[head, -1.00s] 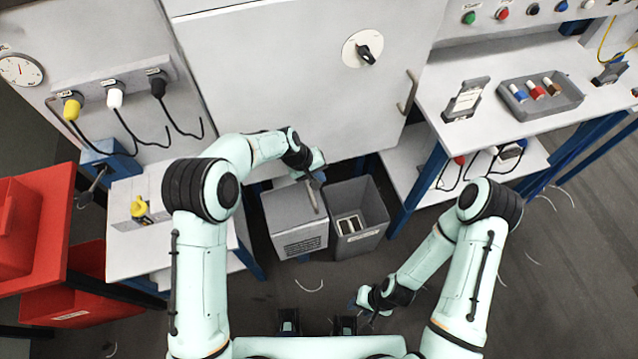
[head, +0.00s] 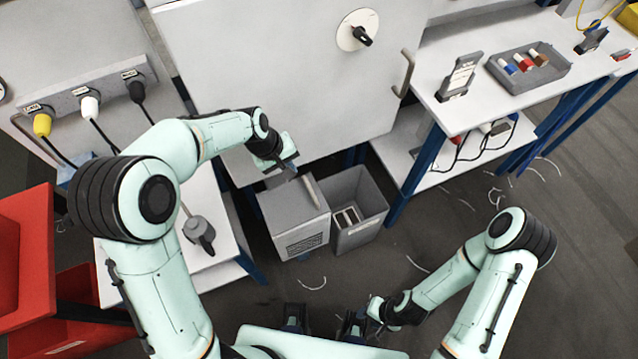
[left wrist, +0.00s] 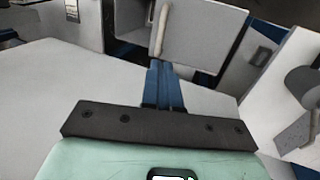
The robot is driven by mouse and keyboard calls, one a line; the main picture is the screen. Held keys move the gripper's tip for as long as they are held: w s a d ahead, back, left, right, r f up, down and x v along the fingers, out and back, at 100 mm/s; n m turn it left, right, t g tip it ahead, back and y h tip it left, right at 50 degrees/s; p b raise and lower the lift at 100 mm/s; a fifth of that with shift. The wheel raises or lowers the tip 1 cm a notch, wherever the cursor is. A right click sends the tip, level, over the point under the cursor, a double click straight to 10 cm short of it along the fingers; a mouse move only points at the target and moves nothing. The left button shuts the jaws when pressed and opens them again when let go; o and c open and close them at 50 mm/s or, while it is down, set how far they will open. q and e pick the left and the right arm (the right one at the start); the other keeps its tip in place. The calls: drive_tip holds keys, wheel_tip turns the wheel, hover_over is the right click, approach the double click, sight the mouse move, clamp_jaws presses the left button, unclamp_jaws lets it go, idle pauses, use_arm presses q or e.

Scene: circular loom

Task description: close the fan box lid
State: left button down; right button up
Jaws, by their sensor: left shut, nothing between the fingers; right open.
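The fan box (head: 305,243) is a grey box with a vent grille on its front, standing on the floor below the big grey cabinet. Its lid (head: 285,205) has a pale bar handle (head: 312,190) along the right side; I cannot tell whether the lid is fully down. My left gripper (head: 288,170) is shut and empty, over the far edge of the box and left of the handle. In the left wrist view its blue fingers (left wrist: 165,88) are together, pointing toward the lid (left wrist: 205,35). My right gripper (head: 368,320) is open, low near my base, away from the box.
An open grey bin (head: 355,205) with items inside stands right beside the fan box. A white bench (head: 185,265) is to the left, with a grey object (head: 200,232) on it. The cabinet (head: 270,70) rises behind. Floor in front is mostly clear.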

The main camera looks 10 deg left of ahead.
sight(311, 189)
use_arm(q)
drive_tip(key=b+x, duration=0.1)
drive_tip(key=x, duration=1.2)
drive_tip(key=shift+d+f, duration=0.1)
drive_tip(key=shift+f, duration=0.3)
use_arm(e)
drive_tip(key=shift+s+f, duration=0.3)
drive_tip(key=shift+f, duration=0.45)
use_arm(q)
drive_tip(key=shift+d+b+x, duration=0.2)
drive_tip(key=shift+b+x, duration=0.6)
drive_tip(key=shift+x, duration=0.6)
drive_tip(key=shift+r, duration=0.2)
use_arm(e)
drive_tip(key=shift+s+f, duration=0.25)
drive_tip(key=shift+f, duration=0.3)
use_arm(q)
drive_tip(key=r+p, duration=0.2)
drive_tip(key=r, duration=0.1)
drive_tip(key=r+p, duration=0.1)
drive_tip(key=shift+w+a+r, duration=0.2)
drive_tip(key=shift+a+r, duration=0.1)
drive_tip(key=shift+a, duration=0.1)
drive_tip(key=v, duration=0.9)
drive_tip(key=shift+d+r+p, duration=0.3)
drive_tip(key=shift+r, duration=0.15)
use_arm(e)
drive_tip(key=v, duration=0.3)
drive_tip(key=shift+a+r, duration=0.15)
drive_tip(key=shift+r, duration=0.25)
